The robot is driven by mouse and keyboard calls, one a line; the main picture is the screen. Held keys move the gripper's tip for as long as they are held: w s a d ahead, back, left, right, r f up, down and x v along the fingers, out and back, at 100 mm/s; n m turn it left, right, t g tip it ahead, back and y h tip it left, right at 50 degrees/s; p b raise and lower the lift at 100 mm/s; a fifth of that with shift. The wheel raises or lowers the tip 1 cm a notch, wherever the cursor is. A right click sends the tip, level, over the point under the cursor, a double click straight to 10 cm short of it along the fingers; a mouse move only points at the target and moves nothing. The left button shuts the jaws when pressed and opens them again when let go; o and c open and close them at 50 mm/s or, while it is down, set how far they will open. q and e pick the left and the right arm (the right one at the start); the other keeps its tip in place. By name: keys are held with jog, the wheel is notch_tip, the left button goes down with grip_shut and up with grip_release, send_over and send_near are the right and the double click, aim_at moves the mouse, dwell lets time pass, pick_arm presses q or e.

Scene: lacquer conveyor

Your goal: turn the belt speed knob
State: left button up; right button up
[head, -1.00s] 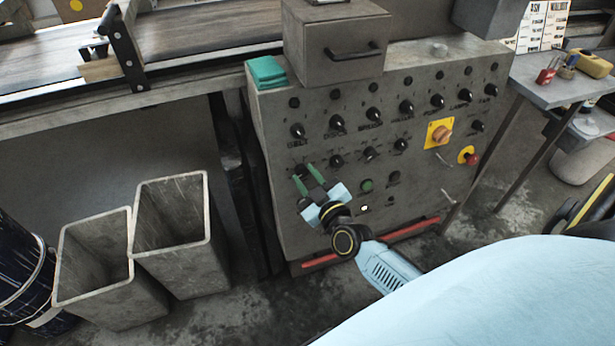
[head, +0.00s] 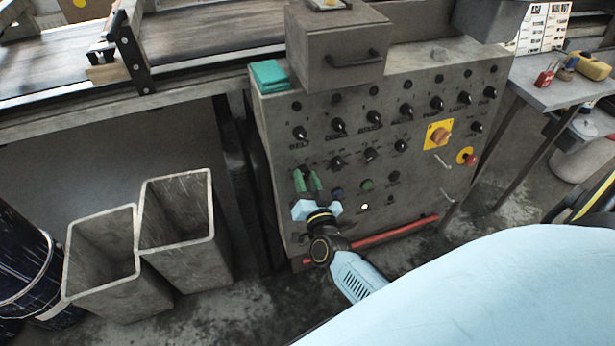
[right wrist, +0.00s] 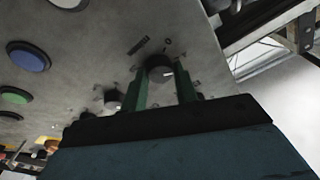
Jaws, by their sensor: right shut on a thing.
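The grey control panel (head: 410,180) carries rows of black knobs. My right gripper (head: 307,178), with green fingers, is at the knob at the left end of the second knob row. In the right wrist view that dark round knob (right wrist: 160,68), with a pale pointer mark, sits between the two green fingers, and the gripper is shut on it. In the head view the fingers largely hide it. The knob above it (head: 300,133) has lettering beneath that seems to read "BELT". I cannot read a label for the gripped knob. My left gripper is not in view.
A blue button (right wrist: 28,56) and a green button (head: 367,185) lie right of the gripper in the head view. A yellow-plated orange switch (head: 438,134) and a red button (head: 470,158) are farther right. Two open grey bins (head: 180,240) stand left of the panel.

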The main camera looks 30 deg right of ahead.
jog(key=m, duration=0.2)
jog(key=m+g+h+p, duration=0.1)
jog(key=m, duration=0.1)
jog(key=shift+a+r+m, duration=0.1)
jog(key=shift+a+m, duration=0.05)
jog(key=shift+m, duration=0.15)
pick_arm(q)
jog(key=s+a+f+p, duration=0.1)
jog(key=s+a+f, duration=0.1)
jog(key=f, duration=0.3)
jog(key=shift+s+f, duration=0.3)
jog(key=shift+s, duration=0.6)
pick_arm(e)
jog(key=shift+w+a+m+g+h, duration=0.1)
jog(key=shift+m+g+h, duration=0.15)
jog(key=shift+m, duration=0.9)
jog(key=shift+m+g+h, duration=0.25)
jog(key=shift+m, duration=0.9)
jog(key=o, duration=1)
jog(key=shift+c, duration=0.2)
